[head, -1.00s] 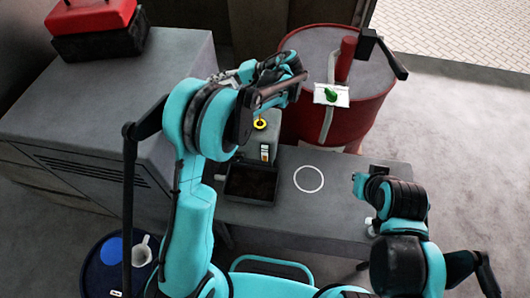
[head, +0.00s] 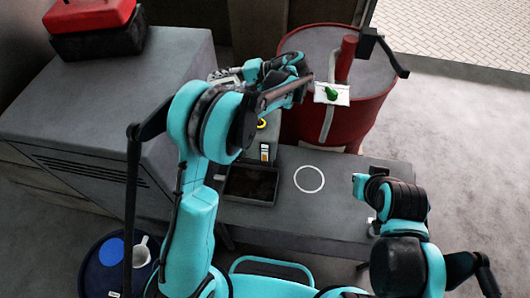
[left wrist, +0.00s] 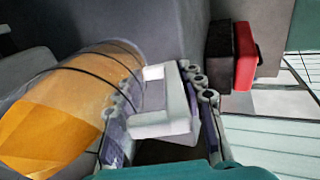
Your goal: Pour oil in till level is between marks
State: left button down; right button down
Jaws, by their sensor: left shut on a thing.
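A clear jug (left wrist: 60,115) with dark ring lines and amber oil lies tilted across the left of the left wrist view. My left gripper (left wrist: 165,118) is shut on its pale handle (left wrist: 168,98). In the head view the left gripper (head: 226,78) is mostly hidden behind my left arm, and the jug cannot be made out. A yellow ring (head: 262,124) is partly covered by that arm. Below it is a small upright gauge (head: 265,152) with an orange part; its marks are too small to read. My right gripper (head: 360,186) is over the bench's right end, its fingers unclear.
A dark tray (head: 235,199) and a white circle (head: 309,166) are on the grey bench (head: 330,215). A red toolbox (head: 90,17) is on the cabinet.

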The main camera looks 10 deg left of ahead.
pick_arm(q)
jog(key=shift+r, duration=0.1)
dwell(0.3)
jog(key=shift+d+r+y, duration=0.15)
jog(key=shift+r+y, duration=0.05)
jog(key=shift+y, duration=0.1)
jog(key=shift+d+b, duration=0.1)
jog(key=shift+b, duration=0.25)
jog(key=shift+d+r, duration=0.1)
jog(key=shift+r, duration=0.15)
jog(key=shift+y, duration=0.3)
jog(key=shift+d+b, duration=0.2)
jog(key=shift+b, duration=0.2)
jog(key=shift+r, duration=0.2)
